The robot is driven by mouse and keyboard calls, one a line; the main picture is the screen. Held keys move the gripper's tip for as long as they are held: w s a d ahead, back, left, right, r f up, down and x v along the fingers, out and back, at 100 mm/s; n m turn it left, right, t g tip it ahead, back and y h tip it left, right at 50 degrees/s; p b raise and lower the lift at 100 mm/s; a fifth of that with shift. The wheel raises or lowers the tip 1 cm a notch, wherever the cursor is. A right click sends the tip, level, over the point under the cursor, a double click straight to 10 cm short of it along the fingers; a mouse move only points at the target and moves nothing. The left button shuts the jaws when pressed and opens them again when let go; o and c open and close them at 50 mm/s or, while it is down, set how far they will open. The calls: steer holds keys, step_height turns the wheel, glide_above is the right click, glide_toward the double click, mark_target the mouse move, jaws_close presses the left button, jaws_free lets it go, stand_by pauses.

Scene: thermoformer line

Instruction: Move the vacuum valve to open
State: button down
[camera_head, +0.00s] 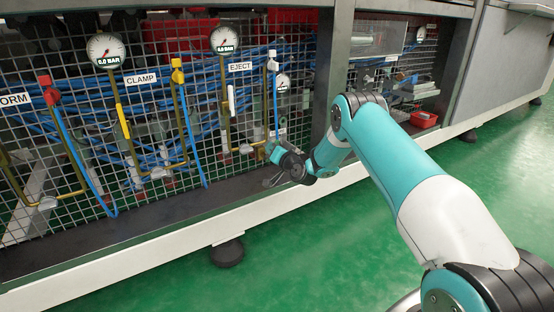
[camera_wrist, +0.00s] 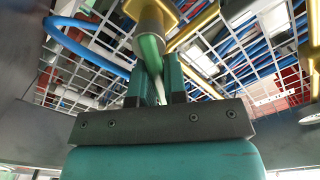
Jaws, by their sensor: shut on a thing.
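In the wrist view my gripper (camera_wrist: 155,88) is shut on a slim green lever (camera_wrist: 150,52). The lever hangs from a grey round collar (camera_wrist: 147,20) on brass pipework (camera_wrist: 196,24), and I take this to be the vacuum valve. In the head view my gripper (camera_head: 273,163) is low at the mesh panel, below and near the EJECT label (camera_head: 240,67). There the wrist and arm hide most of the held lever. No vacuum label can be read, and the lever's exact angle is hard to tell.
Wire mesh (camera_head: 150,100) with blue hoses lies behind. Yellow (camera_head: 123,120) and white (camera_head: 231,98) levers and pressure gauges (camera_head: 105,50) stand to the left. A dark frame post (camera_head: 330,75) is close by my arm. The green floor (camera_head: 330,240) in front is clear.

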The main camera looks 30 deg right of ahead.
steer(key=shift+f, duration=0.1)
steer(key=shift+a+n+b, duration=0.4)
steer(key=shift+n+b, duration=0.15)
steer(key=shift+n, duration=0.65)
steer(key=shift+a+r+n, duration=0.15)
steer(key=shift+r+n, duration=0.15)
steer(key=shift+n, duration=0.3)
steer(key=n+b, duration=0.1)
steer(key=a+n+b, duration=0.1)
steer(key=shift+f+n, duration=0.1)
steer(key=shift+n, duration=0.3)
steer(key=c, duration=1.1)
jaws_free()
steer(key=shift+r, duration=0.2)
steer(key=shift+s, duration=0.1)
